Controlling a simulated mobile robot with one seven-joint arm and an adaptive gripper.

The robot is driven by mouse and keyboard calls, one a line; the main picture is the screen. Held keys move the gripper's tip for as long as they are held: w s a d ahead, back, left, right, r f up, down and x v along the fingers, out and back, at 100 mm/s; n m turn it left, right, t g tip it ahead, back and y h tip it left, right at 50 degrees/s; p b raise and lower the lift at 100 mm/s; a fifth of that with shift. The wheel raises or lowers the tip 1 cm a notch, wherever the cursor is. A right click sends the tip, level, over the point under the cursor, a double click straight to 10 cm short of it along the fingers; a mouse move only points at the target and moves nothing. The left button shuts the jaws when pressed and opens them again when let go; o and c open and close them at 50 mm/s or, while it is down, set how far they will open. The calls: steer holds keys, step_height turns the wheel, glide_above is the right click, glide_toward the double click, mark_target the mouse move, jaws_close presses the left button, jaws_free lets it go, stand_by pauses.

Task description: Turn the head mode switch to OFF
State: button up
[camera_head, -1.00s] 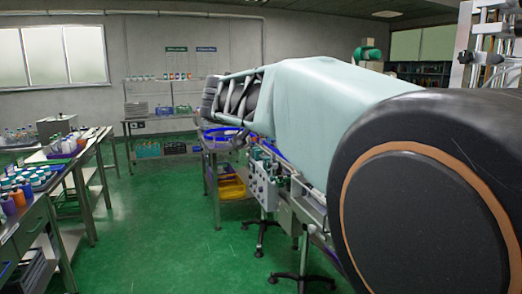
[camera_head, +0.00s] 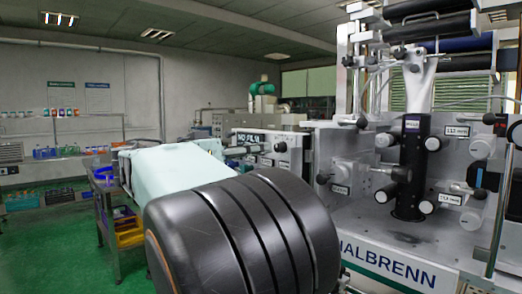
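The sleeve applicator (camera_head: 405,240), a pale grey machine marked "HALBRENN", fills the right side. A black column (camera_head: 411,165) with several grey knobs and small number displays stands at its middle. Further back, a grey control box (camera_head: 284,147) carries small dark knobs beside a display reading "NO FILM" (camera_head: 248,138). I cannot make out which control is the head mode switch, or its setting. My own arm, with a large black joint and a pale green link, crosses the lower middle and hides part of the machine. I cannot make out my gripper.
Black rollers (camera_head: 440,28) sit in a frame at the machine's top right. A cart with a yellow bin (camera_head: 128,232) stands left of my arm. A wall shelf (camera_head: 60,117) with small bottles is at the back left. Green floor (camera_head: 50,250) is clear at the lower left.

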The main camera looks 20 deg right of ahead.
mark_target(276, 147)
steer(key=x, duration=0.7)
steer(key=shift+p, duration=0.3)
jaws_close()
